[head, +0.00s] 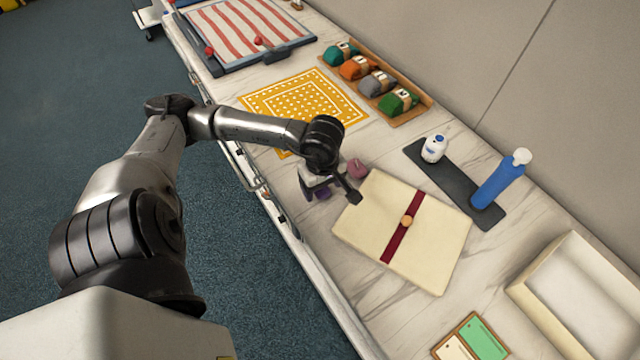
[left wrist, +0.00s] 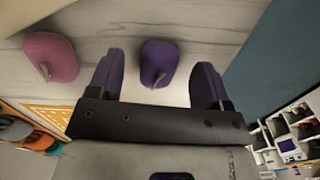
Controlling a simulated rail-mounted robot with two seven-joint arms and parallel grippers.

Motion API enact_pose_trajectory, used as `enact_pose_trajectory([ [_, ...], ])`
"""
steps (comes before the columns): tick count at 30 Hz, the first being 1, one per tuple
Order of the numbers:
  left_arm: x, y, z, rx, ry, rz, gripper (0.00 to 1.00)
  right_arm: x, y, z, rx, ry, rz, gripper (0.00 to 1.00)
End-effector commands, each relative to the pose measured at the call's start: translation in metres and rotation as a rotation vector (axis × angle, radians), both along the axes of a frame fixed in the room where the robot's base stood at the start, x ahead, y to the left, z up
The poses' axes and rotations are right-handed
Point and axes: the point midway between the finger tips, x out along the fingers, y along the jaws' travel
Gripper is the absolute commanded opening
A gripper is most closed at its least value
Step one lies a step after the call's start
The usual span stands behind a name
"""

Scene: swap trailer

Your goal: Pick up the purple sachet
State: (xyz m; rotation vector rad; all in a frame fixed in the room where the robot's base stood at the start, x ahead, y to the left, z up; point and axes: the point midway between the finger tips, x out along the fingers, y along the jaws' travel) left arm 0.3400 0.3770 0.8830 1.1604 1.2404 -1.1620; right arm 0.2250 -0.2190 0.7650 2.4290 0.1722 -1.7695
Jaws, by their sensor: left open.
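The purple sachet (left wrist: 158,62) lies on the marble counter in the left wrist view, between my left gripper's two fingers and a little beyond their tips. In the head view it is mostly hidden by my left gripper (head: 338,194); a small purple patch shows beneath the hand, and I cannot tell whether it is sachet or finger. My left gripper (left wrist: 160,82) is open and empty, with dark purple-looking fingers. A pink sachet (left wrist: 50,58) lies to the left of the purple one; it also shows in the head view (head: 357,169). My right gripper is not in view.
A cream folded item with a red band (head: 453,240) lies close to the hand. A yellow patterned cloth (head: 290,103), a wooden tray (head: 417,109) of coloured bundles, a dark mat (head: 455,185) with bottles, and an empty cream box (head: 540,318) stand around. The counter's front edge is near.

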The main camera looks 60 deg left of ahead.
Motion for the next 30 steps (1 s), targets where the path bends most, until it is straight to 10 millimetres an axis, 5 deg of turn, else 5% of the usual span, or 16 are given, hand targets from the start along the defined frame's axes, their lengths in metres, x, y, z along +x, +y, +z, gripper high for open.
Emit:
enact_pose_trajectory([
  [14, 0.000, 0.000, -0.018, 0.000, -0.001, -0.001, 0.72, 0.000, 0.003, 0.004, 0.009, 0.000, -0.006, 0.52],
  [30, 0.000, 0.000, -0.018, 0.000, -0.001, -0.001, 0.21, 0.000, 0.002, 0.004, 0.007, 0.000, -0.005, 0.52],
])
